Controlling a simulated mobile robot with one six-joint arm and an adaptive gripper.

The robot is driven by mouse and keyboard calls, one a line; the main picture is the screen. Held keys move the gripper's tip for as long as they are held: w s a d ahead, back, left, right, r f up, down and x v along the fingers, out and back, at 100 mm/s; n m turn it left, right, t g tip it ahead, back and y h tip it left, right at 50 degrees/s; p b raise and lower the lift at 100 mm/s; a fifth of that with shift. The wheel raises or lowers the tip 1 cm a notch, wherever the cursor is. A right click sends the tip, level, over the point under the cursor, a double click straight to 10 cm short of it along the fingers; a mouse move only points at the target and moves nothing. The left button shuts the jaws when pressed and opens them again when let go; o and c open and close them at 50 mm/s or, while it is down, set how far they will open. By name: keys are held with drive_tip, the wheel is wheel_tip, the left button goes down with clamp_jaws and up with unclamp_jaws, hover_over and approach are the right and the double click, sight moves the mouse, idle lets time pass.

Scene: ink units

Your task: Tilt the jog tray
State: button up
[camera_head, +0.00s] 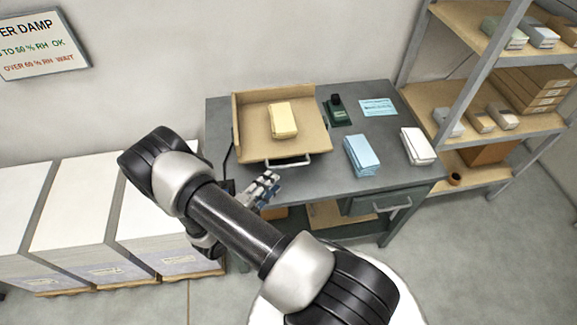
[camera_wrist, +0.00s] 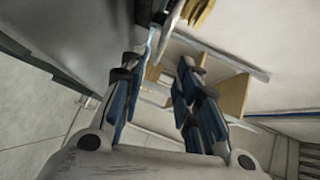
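The jog tray (camera_head: 250,145) is a tan, shallow tray with raised walls at its back and left, on the grey table. A yellow paper stack (camera_head: 283,120) lies in it. A pale metal handle (camera_head: 289,162) runs along its front edge. My gripper (camera_head: 268,186) is just below and left of the handle in the head view, apart from it. In the wrist view my gripper (camera_wrist: 158,72) has its two blue-padded fingers spread with nothing between them. Part of a pale bar and a tan edge shows beyond the fingertips there; I cannot tell exactly which parts these are.
The table (camera_head: 310,185) also holds a dark green device (camera_head: 338,113), a blue card (camera_head: 378,107), a blue stack (camera_head: 361,155) and a white stack (camera_head: 418,146). Tall white paper piles (camera_head: 75,215) stand at left. A shelf rack (camera_head: 490,97) stands at right.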

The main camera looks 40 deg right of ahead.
sight(289, 165)
drive_tip(key=b+x, duration=0.1)
drive_tip(key=x, duration=0.9)
drive_tip(key=shift+w+d, duration=0.1)
drive_tip(key=shift+d, duration=0.25)
drive_tip(key=shift+c, duration=0.5)
drive_tip(key=shift+f, duration=0.1)
drive_tip(key=c, duration=0.5)
drive_tip(key=shift+f, duration=0.1)
clamp_jaws()
